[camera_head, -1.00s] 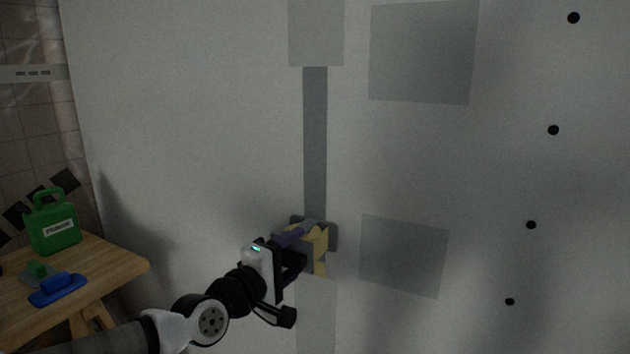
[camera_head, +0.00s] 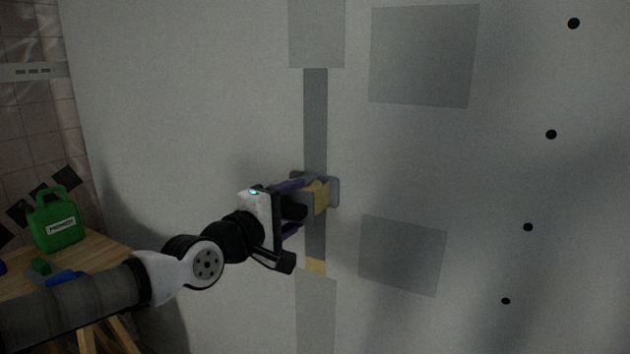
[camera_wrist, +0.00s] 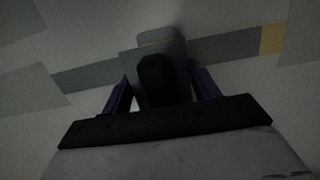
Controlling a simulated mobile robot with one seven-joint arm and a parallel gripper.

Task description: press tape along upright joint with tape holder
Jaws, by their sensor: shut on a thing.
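The upright joint is a dark grey strip (camera_head: 315,120) on the pale wall. A short tan patch of tape (camera_head: 316,266) lies at its lower end; it also shows in the wrist view (camera_wrist: 273,38). My gripper (camera_head: 298,199) is shut on the grey tape holder (camera_head: 333,190), which has a tan part facing the camera. The holder lies over the strip at mid-height, above the tan patch, and appears to be against the wall. In the wrist view the holder (camera_wrist: 150,58) sits between my purple fingers (camera_wrist: 162,90); its contact face is hidden.
Paler grey panels (camera_head: 316,30) lie above and below the strip, with square patches (camera_head: 424,55) to its right. Black dots (camera_head: 551,134) line the wall's right.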

